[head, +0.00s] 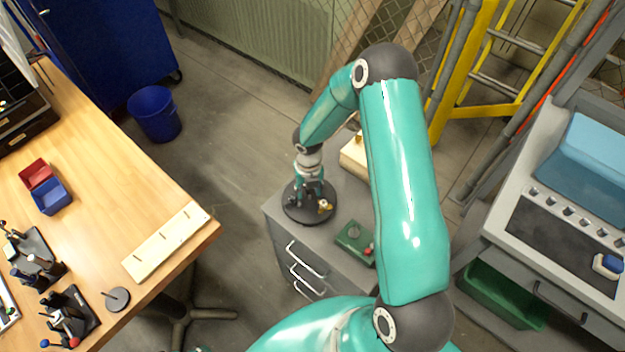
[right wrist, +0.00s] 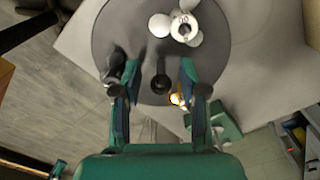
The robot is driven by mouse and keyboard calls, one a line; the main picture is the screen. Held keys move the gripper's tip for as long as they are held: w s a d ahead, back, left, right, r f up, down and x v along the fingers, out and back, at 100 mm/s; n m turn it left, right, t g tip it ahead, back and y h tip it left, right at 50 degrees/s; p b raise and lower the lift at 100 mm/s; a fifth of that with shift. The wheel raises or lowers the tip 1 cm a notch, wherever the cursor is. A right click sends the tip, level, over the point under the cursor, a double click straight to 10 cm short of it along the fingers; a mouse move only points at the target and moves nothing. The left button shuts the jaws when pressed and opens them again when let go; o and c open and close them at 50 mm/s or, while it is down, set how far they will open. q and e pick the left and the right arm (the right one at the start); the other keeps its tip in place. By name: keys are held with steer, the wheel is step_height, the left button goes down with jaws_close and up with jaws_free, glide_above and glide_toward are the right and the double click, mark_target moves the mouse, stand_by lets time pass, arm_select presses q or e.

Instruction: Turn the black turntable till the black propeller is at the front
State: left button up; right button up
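The black turntable (head: 291,211) is a round dark disc on a grey cabinet; it also fills the upper middle of the right wrist view (right wrist: 228,55). A silver-white propeller (right wrist: 180,28) lies at the top in that view. A dark shape (right wrist: 113,72) left of the fingers looks like the black propeller, partly hidden. A brass propeller (head: 325,206) sits on the disc's right side in the head view. My right gripper (right wrist: 159,82) is open above the disc. A black post (right wrist: 160,84) shows between its fingers, with gaps on both sides. My left gripper is not in view.
A green box (head: 350,243) with a red knob stands on the cabinet (head: 280,227) close to the turntable. A pale block (head: 353,157) lies behind. The wooden bench (head: 110,200) at the left holds bins and tools. A grey workbench (head: 490,228) stands at the right.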

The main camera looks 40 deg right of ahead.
steer(key=shift+s+r, duration=0.1)
steer(key=shift+r, duration=4.35)
steer(key=shift+a, duration=0.1)
